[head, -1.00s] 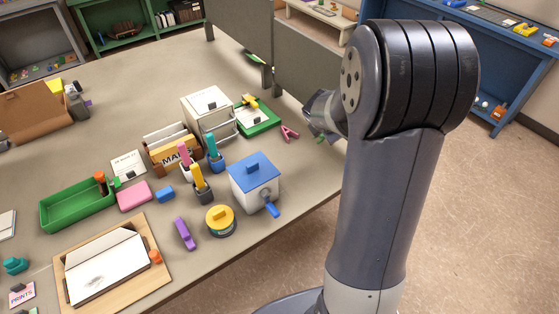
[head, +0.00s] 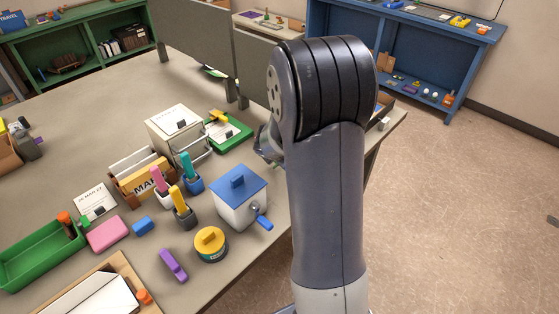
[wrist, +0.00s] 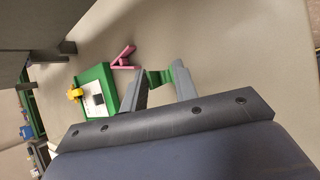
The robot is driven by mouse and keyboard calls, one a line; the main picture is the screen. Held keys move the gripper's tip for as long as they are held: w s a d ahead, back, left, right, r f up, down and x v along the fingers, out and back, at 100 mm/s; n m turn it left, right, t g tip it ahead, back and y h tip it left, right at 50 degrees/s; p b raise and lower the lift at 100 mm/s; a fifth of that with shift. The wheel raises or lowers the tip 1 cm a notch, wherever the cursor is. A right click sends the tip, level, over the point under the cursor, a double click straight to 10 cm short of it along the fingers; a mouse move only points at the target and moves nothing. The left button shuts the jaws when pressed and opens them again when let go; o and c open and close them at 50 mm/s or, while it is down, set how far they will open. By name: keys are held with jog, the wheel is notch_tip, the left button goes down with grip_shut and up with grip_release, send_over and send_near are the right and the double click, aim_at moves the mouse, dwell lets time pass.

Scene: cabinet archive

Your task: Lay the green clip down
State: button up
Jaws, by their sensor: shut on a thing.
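The green clip (wrist: 160,76) shows in the wrist view between the two grey fingers of my gripper (wrist: 161,83). My gripper is shut on it, above the grey table top (wrist: 220,35); the exact height is hard to tell. A pink clip (wrist: 124,57) lies on the table to the left of the held clip in the wrist view. In the head view my arm covers the fingertips, the green clip and the pink clip.
A green tray (head: 228,136) with a white sheet and a yellow clip is near the gripper. A white box with a blue lid (head: 240,198) and a crank stands by the table edge. Grey partitions (head: 196,40) rise behind. Bare table lies beyond the fingers in the wrist view.

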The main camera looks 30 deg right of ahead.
jog(key=shift+f, duration=0.6)
jog(key=shift+f+b, duration=0.35)
jog(key=shift+b, duration=0.05)
jog(key=shift+s+f+b, duration=0.1)
jog(key=shift+f+b, duration=0.2)
jog(key=shift+c, duration=0.8)
jog(key=o, duration=0.8)
jog(key=shift+r+p, duration=0.6)
jog(key=p+v, duration=0.3)
jog(key=v, duration=0.9)
